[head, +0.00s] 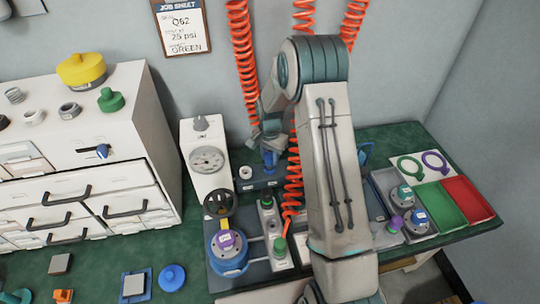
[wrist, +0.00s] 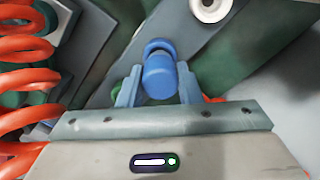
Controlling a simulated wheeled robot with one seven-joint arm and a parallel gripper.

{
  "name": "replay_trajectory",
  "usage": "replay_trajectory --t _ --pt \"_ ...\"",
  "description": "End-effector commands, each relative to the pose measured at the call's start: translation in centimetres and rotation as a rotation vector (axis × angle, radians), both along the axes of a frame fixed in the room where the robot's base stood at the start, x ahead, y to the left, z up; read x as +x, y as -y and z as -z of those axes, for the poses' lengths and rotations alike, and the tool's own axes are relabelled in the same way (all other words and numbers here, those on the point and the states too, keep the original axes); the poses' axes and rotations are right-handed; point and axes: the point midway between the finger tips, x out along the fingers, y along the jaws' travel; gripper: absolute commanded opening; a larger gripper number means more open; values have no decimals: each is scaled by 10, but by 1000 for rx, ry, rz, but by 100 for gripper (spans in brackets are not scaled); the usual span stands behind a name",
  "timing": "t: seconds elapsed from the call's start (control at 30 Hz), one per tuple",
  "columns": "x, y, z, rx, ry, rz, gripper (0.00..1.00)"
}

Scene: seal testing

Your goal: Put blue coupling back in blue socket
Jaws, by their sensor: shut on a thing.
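My gripper (wrist: 158,82) is shut on the blue coupling (wrist: 160,76), which sits between its two fingers in the wrist view. In the head view the blue coupling (head: 269,159) shows just below my gripper (head: 268,146), over the back of the dark rail (head: 262,183). A rounded blue end shows beyond the fingers in the wrist view; I cannot tell whether it is part of the coupling or the blue socket. I cannot make out the blue socket separately, nor whether the coupling touches the rail.
Coiled orange hoses (head: 242,50) hang close to my arm; coils also fill the left of the wrist view (wrist: 28,80). A gauge box (head: 208,160) stands left of my gripper. A green coupling (head: 280,246) and a blue round fixture (head: 229,252) are nearer the front.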

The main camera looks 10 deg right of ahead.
Motion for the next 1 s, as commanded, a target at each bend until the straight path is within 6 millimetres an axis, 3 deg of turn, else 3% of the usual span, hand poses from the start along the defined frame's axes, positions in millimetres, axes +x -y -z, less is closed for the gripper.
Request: replay_trajectory --t 0.4,0.43,0.5,0.53,0.83,1.0 --pt "0 0 9 0 0 -1 7" --pt "0 0 9 0 0 -1 34" --pt "0 0 8 0 0 -1 54" --pt "0 0 8 0 0 -1 57" --pt "0 0 7 0 0 0 57" --pt "1 0 -13 -1 4 -1 57"
